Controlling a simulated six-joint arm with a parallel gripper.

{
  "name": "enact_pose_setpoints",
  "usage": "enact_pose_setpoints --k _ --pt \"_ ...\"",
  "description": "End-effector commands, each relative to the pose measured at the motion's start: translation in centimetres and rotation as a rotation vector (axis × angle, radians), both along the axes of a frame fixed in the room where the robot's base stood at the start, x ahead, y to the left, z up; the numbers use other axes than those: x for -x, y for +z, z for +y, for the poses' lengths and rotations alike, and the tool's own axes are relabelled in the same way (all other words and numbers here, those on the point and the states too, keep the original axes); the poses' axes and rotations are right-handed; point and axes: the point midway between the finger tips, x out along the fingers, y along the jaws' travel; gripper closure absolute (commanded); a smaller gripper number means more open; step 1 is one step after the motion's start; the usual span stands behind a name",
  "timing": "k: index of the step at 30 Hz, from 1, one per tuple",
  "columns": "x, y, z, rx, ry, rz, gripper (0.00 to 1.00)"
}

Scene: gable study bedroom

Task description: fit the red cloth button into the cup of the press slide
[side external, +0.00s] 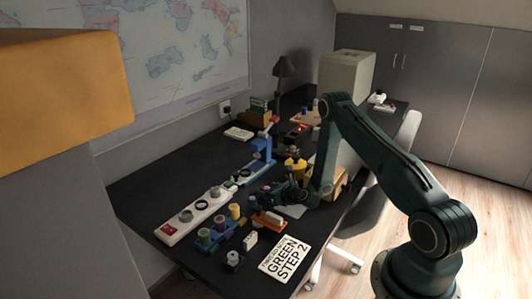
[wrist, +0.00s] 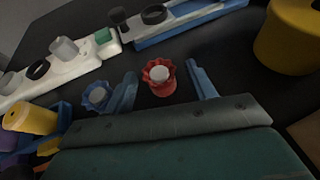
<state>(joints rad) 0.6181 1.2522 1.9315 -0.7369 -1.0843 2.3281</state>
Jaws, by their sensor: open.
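In the wrist view, the red cloth button (wrist: 158,76) has a scalloped red rim and a pale centre. It is between the two fingers of my gripper (wrist: 162,88), which is open, with a gap on each side of the button. A blue button (wrist: 97,95) of similar shape is just outside the left finger. The blue press (side external: 262,152) stands on the desk behind my gripper (side external: 268,196) in the side view. A dark ring (wrist: 154,14) on its pale, blue-edged base shows at the top of the wrist view; I cannot tell whether it is the slide's cup.
A long white strip (side external: 178,232) with dark rings lies left of my gripper. A blue rack (side external: 207,246) with coloured spools, an orange-and-white block (side external: 268,219) and a printed card (side external: 285,261) are in front. A yellow cylinder (wrist: 290,38) stands close on the right.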

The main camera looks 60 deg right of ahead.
Motion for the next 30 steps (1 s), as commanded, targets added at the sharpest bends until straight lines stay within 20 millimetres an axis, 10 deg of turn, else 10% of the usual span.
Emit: enact_pose_setpoints --k 14,22,30 --pt "-0.02 -0.01 -0.01 0.000 0.000 0.000 0.44" --pt "-0.01 0.01 -0.01 0.000 0.000 0.000 0.92" --pt "-0.02 0.04 -0.02 0.000 0.000 -0.001 0.92"
